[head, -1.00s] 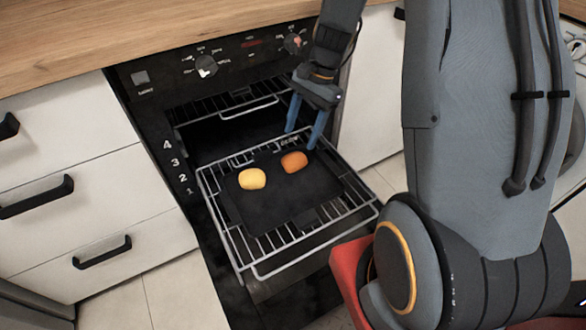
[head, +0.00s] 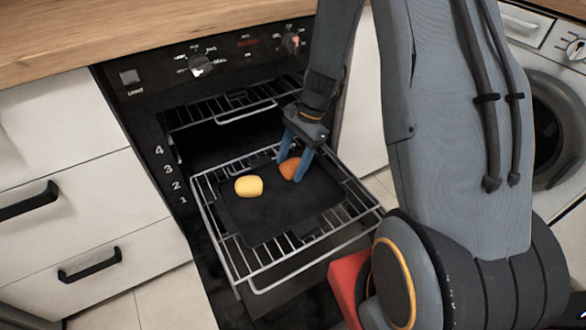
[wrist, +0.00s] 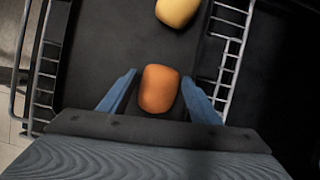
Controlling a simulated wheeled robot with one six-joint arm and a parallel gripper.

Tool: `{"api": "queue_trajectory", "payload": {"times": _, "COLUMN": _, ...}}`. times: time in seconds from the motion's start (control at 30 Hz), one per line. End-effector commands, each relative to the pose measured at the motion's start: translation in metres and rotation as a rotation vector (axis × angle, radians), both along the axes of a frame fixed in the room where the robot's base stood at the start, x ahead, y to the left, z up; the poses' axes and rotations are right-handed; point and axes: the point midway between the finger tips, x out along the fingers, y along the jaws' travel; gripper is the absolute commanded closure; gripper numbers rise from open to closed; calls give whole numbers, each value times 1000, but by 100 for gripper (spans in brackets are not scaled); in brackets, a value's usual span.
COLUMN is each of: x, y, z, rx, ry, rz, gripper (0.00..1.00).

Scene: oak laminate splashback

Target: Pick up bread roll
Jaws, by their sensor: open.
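An orange-brown bread roll (head: 288,168) and a yellow roll (head: 249,186) lie on a dark baking tray (head: 275,211). My gripper (head: 291,165) is open above the tray, with its blue fingers around the orange-brown roll. In the wrist view the orange-brown roll (wrist: 159,89) sits between the two open fingers (wrist: 160,92), with gaps on both sides. The yellow roll (wrist: 177,11) is beyond it at the top edge. In the head view a finger covers part of the orange-brown roll.
The tray rests on a pulled-out wire oven rack (head: 259,270). A second rack (head: 240,108) is higher in the open oven. White drawers (head: 85,206) stand left, and a washing machine (head: 556,115) stands right. The tray's front part is bare.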

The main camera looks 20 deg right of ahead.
Motion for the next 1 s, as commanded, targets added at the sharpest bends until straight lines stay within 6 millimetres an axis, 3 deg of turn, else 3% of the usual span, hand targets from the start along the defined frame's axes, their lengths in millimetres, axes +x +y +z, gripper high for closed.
{"api": "queue_trajectory", "payload": {"times": 0.2, "x": 0, "y": 0, "z": -1, "rx": 0, "ry": -1, "rz": 1, "gripper": 43}}
{"api": "queue_trajectory", "payload": {"times": 0.4, "x": 0, "y": 0, "z": -1, "rx": 0, "ry": -1, "rz": 1, "gripper": 75}}
{"api": "queue_trajectory", "payload": {"times": 0.77, "x": 0, "y": 0, "z": 2, "rx": 0, "ry": -1, "rz": 1, "gripper": 75}}
{"api": "queue_trajectory", "payload": {"times": 1.0, "x": 0, "y": 0, "z": 15, "rx": 0, "ry": -1, "rz": 1, "gripper": 75}}
